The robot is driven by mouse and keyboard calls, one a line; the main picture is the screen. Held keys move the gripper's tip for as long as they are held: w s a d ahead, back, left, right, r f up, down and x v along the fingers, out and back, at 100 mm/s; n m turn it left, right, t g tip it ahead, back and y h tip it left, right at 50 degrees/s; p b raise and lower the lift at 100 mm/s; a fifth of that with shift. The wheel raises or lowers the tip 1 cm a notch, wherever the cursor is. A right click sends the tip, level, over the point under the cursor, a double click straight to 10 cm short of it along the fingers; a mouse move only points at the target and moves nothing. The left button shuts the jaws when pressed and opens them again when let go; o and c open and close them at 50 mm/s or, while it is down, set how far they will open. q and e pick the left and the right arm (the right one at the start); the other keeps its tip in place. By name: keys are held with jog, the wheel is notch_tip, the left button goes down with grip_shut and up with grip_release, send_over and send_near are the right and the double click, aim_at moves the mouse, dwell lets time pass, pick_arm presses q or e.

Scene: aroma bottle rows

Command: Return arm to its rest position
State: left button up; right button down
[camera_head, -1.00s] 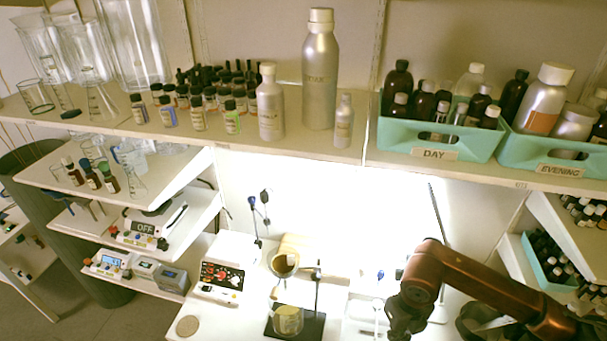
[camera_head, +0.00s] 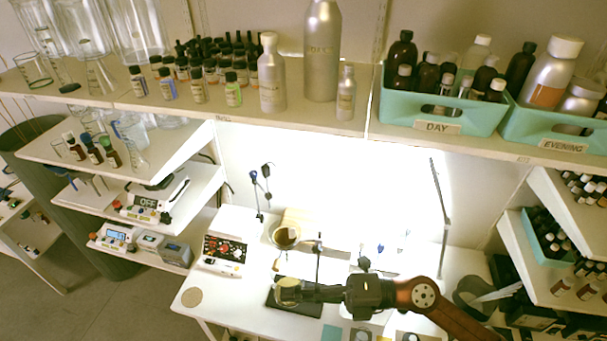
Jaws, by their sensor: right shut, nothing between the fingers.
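My right arm (camera_head: 425,296) comes in from the lower right with its bronze link over the white workbench. My right gripper (camera_head: 303,292) is black, points left and is shut with nothing held. Its tips overlap the small glass beaker (camera_head: 287,284) on the black plate (camera_head: 296,308) in this view; I cannot tell whether they touch. My left gripper is not in view.
Behind stand a brown-topped flask (camera_head: 286,237) and a white device with red knobs (camera_head: 227,248). A round coaster (camera_head: 191,297) lies at the bench's left. Above, a shelf (camera_head: 300,126) holds bottles and teal DAY (camera_head: 437,127) and EVENING (camera_head: 562,146) bins.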

jog(key=w+d+r+m+t+y, duration=0.3)
jog(key=w+d+r+m+t, duration=0.2)
jog(key=w+r+m+t, duration=0.3)
jog(key=w+d+f+m+t+h, duration=0.2)
jog(key=w+d+m+t+h, duration=0.5)
jog(key=d+m+t, duration=0.35)
jog(key=d+f+m+g+h, duration=0.4)
jog(key=d+f+m+h, duration=1.1)
jog(key=d+f, duration=0.5)
jog(key=s+d+f+m+g+h, duration=0.1)
jog(key=s+d+f+g, duration=0.2)
jog(key=f, duration=0.4)
jog(key=s+f+m+g, duration=0.1)
jog(key=s+f+g, duration=0.1)
jog(key=s+f, duration=0.5)
jog(key=s+f+m+g+y, duration=0.2)
jog(key=s+f+g, duration=0.4)
jog(key=s+f, duration=0.7)
jog(key=s+a+f+n+g+b, duration=0.1)
jog(key=s+f+b, duration=0.15)
jog(key=f, duration=1.45)
jog(key=s+a+f+g+b, duration=0.1)
jog(key=f+b, duration=0.2)
jog(key=f, duration=1.4)
jog(key=s+f+b, duration=0.4)
jog(key=s+f, duration=1.5)
jog(key=f, duration=0.2)
jog(key=shift+a+n+g, duration=0.15)
jog(key=shift+n+g, duration=0.2)
jog(key=shift+g, duration=0.1)
